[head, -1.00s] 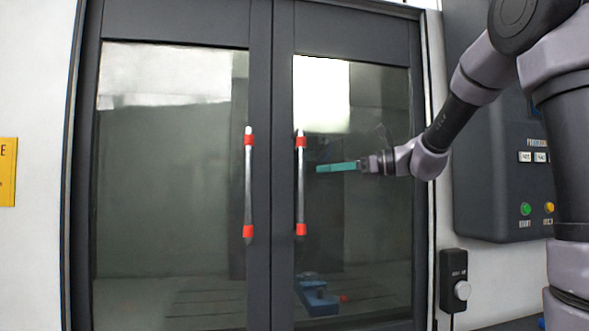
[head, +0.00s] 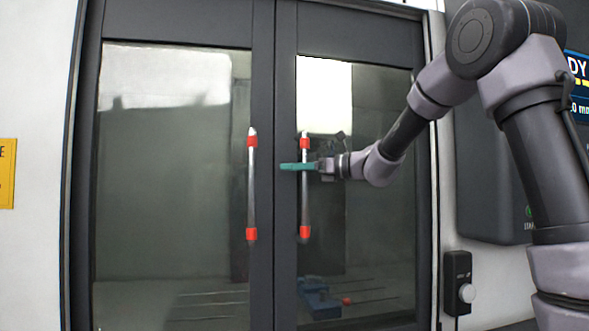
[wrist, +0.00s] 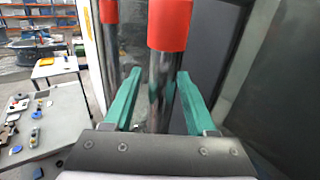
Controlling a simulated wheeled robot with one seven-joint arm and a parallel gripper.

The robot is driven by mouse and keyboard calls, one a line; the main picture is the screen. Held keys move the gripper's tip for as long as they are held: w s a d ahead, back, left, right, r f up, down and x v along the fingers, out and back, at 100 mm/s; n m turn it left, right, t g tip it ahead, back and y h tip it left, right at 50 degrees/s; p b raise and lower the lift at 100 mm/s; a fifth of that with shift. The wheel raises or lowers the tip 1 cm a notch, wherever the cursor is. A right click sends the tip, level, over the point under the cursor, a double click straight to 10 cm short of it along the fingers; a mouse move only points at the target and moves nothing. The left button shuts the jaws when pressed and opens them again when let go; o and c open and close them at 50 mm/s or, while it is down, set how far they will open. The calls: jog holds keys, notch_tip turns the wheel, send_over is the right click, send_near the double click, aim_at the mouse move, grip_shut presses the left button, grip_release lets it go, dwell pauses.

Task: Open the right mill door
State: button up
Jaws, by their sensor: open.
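The right mill door (head: 380,230) has a dark frame and a glass pane, and it is shut beside the left door (head: 170,180). Its handle (head: 305,208) is an upright metal bar with red ends. My gripper (head: 285,167) reaches across this handle at its upper part, coming from the right. In the wrist view, the handle bar (wrist: 160,90) stands between the two open teal fingers (wrist: 155,85), below a red end. The fingers lie on either side of the bar with gaps visible. Whether either finger touches it I cannot tell.
The left door's handle (head: 252,190) stands close to the left. A control panel (head: 490,190) is on the right, partly behind my arm, with a small knob box (head: 458,283) below it. A blue vise (head: 318,298) shows through the glass.

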grip_shut()
dwell(1.4)
